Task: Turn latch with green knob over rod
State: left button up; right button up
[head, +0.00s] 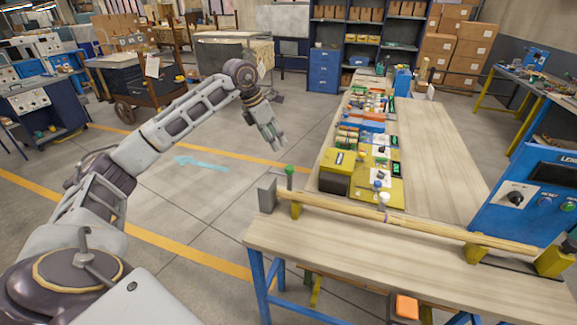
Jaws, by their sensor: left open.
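A long wooden rod (430,228) lies across the near bench, resting on yellow supports at its left end (296,210) and right end (473,253). A latch with a green knob (289,171) stands upright beside the rod's left end, next to a grey plate (267,194). A white knob (384,199) shows near the middle of the rod. My left gripper (277,141) is open and empty, in the air above and slightly left of the green knob, apart from it. My right gripper is not in view.
The wooden bench top (400,268) is mostly bare in front of the rod. A blue control box (530,200) stands at its right end. A yellow box (338,162) and several small parts sit on the table behind. Open floor (200,190) lies to the left.

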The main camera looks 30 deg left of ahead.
aim_at(290, 167)
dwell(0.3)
pick_arm(q)
jog(key=shift+f, duration=0.1)
jog(key=p+x, duration=0.2)
jog(key=x, duration=1.1)
jog(key=shift+w+d+f, duration=0.15)
jog(key=shift+d+f, duration=0.05)
jog(key=c, duration=0.4)
grip_shut()
